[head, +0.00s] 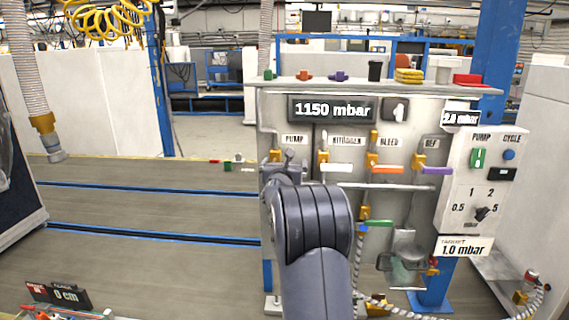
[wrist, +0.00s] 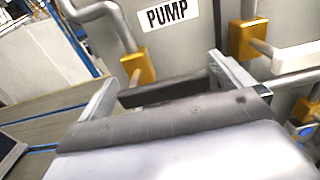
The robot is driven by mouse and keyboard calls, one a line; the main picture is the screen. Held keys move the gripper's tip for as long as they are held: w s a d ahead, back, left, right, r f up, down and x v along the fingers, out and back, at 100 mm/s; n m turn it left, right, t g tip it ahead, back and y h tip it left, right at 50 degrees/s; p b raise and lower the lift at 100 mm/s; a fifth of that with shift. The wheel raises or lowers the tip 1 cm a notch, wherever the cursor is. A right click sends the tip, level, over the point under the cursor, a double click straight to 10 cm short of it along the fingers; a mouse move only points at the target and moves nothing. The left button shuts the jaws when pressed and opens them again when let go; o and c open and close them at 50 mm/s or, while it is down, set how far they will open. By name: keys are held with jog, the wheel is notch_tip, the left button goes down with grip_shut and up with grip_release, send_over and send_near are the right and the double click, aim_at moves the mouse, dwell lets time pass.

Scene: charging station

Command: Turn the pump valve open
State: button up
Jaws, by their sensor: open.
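The brass pump valve (head: 275,155) is under the PUMP label at the panel's left side. In the wrist view the brass valve body (wrist: 138,67) is just beyond my gripper (wrist: 163,72). My gripper is open, with one finger at each side of a dark bar (wrist: 165,90). This bar looks like the pump valve's handle, lying roughly crosswise and pointing right. I cannot tell whether the fingers touch it. In the head view my gripper (head: 279,170) is small and dark in front of the valve, and my arm hides the panel below it.
The nitrogen valve with a white handle (head: 338,167) is close on the right. Orange (head: 388,170) and purple (head: 437,171) handles follow. A horizontal pipe (head: 385,186) runs below. The display (head: 332,110) reads 1150 mbar. The floor on the left is open.

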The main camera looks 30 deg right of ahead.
jog(key=shift+c, duration=0.4)
jog(key=c, duration=1.1)
jog(key=shift+o, duration=0.2)
jog(key=shift+n, duration=0.3)
jog(key=n, duration=0.1)
jog(key=r+n, duration=0.1)
jog(key=n, duration=0.2)
jog(key=shift+w+a+r+b, duration=0.2)
jog(key=shift+a+r+b, duration=0.1)
jog(key=shift+b, duration=0.1)
jog(key=n, duration=0.1)
jog(key=n+p, duration=0.1)
jog(key=n, duration=0.1)
jog(key=a+r+n, duration=0.1)
jog(key=n, duration=0.1)
jog(key=shift+w, duration=0.35)
jog(key=n, duration=0.1)
jog(key=n+p, duration=0.1)
jog(key=n, duration=0.1)
jog(key=a+n, duration=0.1)
jog(key=shift+w+r+p, duration=0.15)
jog(key=shift+w+p, duration=0.2)
jog(key=shift+w, duration=0.05)
jog(key=shift+w+a+n, duration=0.2)
jog(key=shift+a+n, duration=0.05)
jog(key=shift+n, duration=0.85)
jog(key=shift+w+a+n, duration=0.2)
jog(key=shift+a+n, duration=0.05)
jog(key=shift+n, duration=0.85)
jog(key=shift+p, duration=0.3)
